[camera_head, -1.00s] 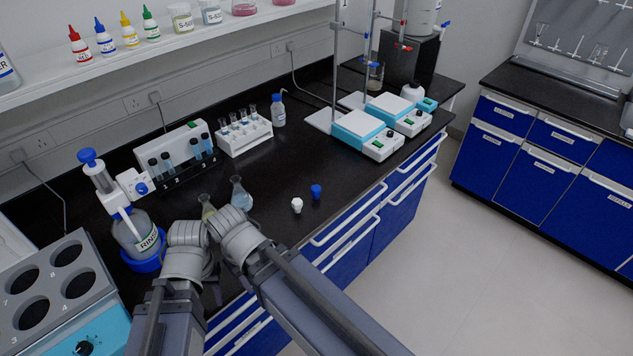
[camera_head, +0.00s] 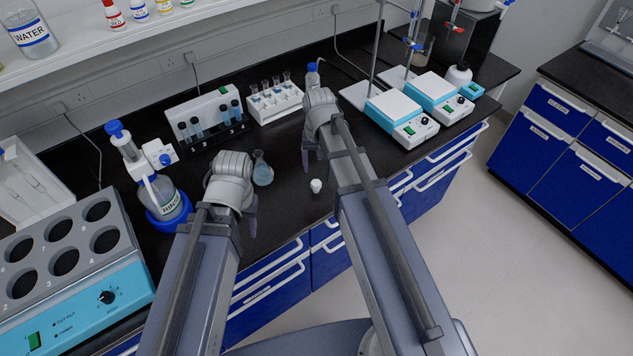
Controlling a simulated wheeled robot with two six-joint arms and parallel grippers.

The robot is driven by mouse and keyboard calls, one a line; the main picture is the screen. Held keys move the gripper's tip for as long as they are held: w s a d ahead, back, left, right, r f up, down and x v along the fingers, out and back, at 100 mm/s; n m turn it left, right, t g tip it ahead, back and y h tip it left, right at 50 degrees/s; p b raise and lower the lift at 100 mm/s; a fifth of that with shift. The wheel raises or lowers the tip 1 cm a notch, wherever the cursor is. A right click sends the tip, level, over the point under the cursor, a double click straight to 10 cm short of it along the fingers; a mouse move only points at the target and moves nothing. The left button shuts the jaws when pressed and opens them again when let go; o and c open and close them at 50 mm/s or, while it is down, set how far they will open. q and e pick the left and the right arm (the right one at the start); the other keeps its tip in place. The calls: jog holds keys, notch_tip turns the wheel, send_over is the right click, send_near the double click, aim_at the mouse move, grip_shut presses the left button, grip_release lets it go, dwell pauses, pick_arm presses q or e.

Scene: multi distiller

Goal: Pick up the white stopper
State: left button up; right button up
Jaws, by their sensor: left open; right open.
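The white stopper (camera_head: 316,185) stands on the black bench top (camera_head: 285,205), close to its front edge. My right gripper (camera_head: 306,160) is open and is pictured just above and left of the stopper, apart from it. My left gripper (camera_head: 251,215) is open at the front edge, left of the stopper. The wrists partly hide both sets of fingers, and I see nothing held.
A flask with bluish liquid (camera_head: 262,171) stands between my grippers. A tube rack (camera_head: 276,103), a blue-capped bottle (camera_head: 313,77) and hotplate-like devices (camera_head: 401,119) stand behind.

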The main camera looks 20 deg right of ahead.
aim_at(316, 182)
pick_arm(q)
jog(key=shift+f+b, duration=3.95)
jog(key=shift+f, duration=0.05)
pick_arm(e)
jog(key=shift+s+a+f, duration=0.1)
jog(key=shift+a+f, duration=0.1)
jog(key=shift+f, duration=1.8)
jog(key=shift+s+a+f, duration=0.1)
jog(key=shift+a+f, duration=0.05)
jog(key=shift+f, duration=1.85)
jog(key=shift+r, duration=0.1)
grip_shut()
